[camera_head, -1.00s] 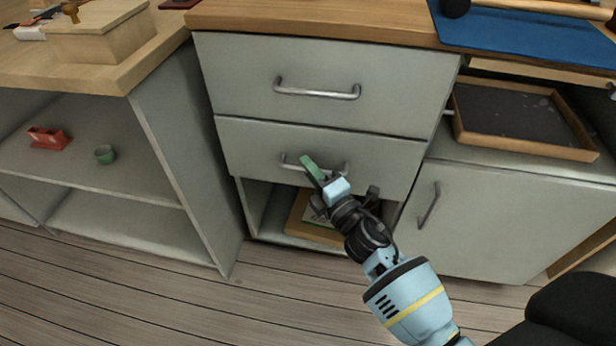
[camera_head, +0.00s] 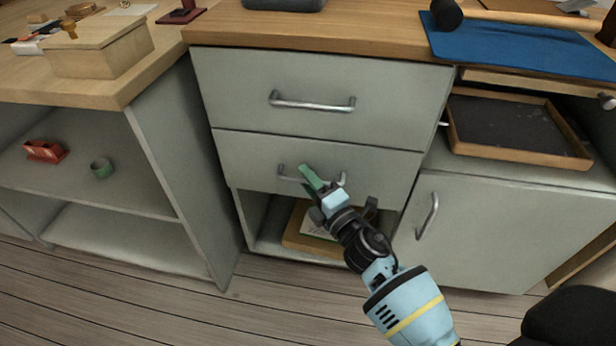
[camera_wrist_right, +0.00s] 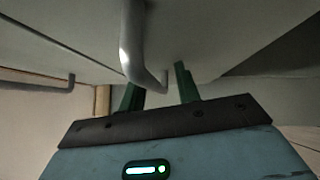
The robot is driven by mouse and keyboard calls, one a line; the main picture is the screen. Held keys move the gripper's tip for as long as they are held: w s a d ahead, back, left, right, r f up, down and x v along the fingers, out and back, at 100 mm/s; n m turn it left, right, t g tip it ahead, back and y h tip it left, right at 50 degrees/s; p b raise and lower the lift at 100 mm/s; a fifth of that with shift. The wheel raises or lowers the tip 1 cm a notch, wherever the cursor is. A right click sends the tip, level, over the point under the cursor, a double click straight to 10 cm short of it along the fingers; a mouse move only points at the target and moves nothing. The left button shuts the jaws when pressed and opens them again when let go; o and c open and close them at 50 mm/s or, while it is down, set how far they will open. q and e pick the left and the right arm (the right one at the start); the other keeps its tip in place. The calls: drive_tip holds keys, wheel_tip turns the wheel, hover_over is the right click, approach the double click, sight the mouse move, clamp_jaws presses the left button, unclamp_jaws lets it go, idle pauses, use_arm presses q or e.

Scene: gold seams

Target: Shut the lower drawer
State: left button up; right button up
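The lower drawer (camera_head: 235,158) is the second grey front of the middle cabinet in the head view. Its front looks about flush with the upper drawer (camera_head: 235,85); I cannot tell if a small gap is left. Its bar handle (camera_head: 284,174) is partly hidden by my right gripper (camera_head: 316,178). In the right wrist view the handle (camera_wrist_right: 132,45) comes down between the two green fingers of my right gripper (camera_wrist_right: 158,88), which are apart. I cannot tell whether they touch it. My left gripper is not in view.
An open compartment below the drawer holds a wooden board (camera_head: 298,235). A door with a handle (camera_head: 428,215) is at right, under a wooden tray (camera_head: 515,130). An open shelf at left holds a red object (camera_head: 45,151) and a green cup (camera_head: 102,168).

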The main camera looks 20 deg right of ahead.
drive_tip(key=r+v, duration=0.1)
drive_tip(key=v, duration=0.6)
drive_tip(key=shift+s+f+p, duration=0.25)
drive_tip(key=shift+s+p, duration=0.05)
drive_tip(key=shift+p, duration=0.1)
